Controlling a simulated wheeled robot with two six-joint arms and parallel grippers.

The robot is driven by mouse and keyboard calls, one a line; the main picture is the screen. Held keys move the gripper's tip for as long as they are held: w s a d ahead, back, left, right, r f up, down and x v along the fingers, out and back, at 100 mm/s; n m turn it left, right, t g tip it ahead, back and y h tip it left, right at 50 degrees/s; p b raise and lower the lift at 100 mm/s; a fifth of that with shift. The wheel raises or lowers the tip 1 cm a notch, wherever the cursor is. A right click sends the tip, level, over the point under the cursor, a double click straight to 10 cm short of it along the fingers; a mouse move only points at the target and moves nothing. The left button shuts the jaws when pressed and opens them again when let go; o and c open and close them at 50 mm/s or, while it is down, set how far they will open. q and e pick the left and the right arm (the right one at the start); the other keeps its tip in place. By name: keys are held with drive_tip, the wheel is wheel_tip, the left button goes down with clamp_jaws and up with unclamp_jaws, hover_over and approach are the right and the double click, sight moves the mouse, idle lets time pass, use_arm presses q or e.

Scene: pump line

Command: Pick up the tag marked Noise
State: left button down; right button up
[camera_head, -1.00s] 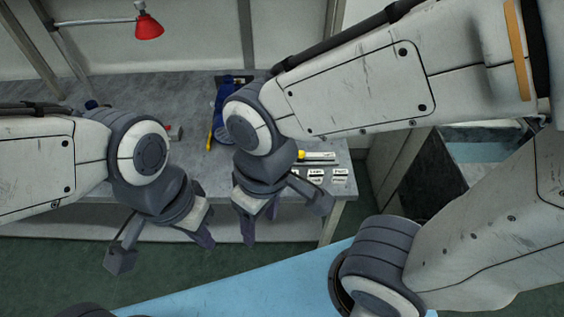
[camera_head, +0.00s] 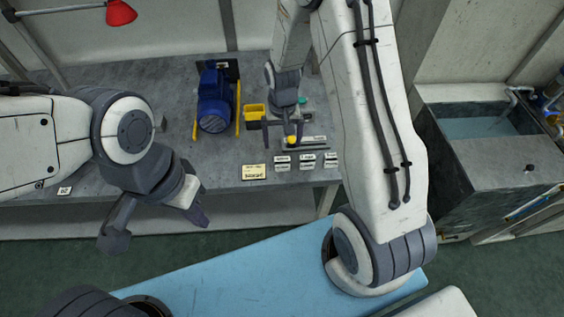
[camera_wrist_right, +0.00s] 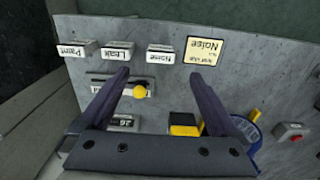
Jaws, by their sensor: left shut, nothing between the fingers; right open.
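The tag that appears to read Noise (camera_wrist_right: 160,54) is a small white tag with dark print, next to the yellow Noise card (camera_wrist_right: 203,49) in the right wrist view. In the head view it is the leftmost tag (camera_head: 282,160) at the bench's front edge, beside the card (camera_head: 254,172). Leak (camera_wrist_right: 118,50) and Paint (camera_wrist_right: 77,50) tags stand in line with it. My right gripper (camera_head: 282,138) is open and empty above the bench, behind the tags; its fingers (camera_wrist_right: 158,75) point toward them. My left gripper (camera_head: 155,220) is shut and empty, in front of the bench.
A yellow knob (camera_head: 291,140) on a dark slotted plate lies behind the tags. A sink (camera_head: 482,120) stands at the right. The bench's left front is mostly clear.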

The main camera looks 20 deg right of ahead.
sight(282, 159)
wheel_tip(282, 159, down, 3)
drive_tip(key=shift+f, duration=0.15)
drive_tip(key=shift+f+p, duration=1.2)
drive_tip(key=shift+f, duration=1.5)
drive_tip(key=shift+w, duration=0.1)
drive_tip(key=c, duration=1.4)
drive_tip(key=shift+c, duration=0.2)
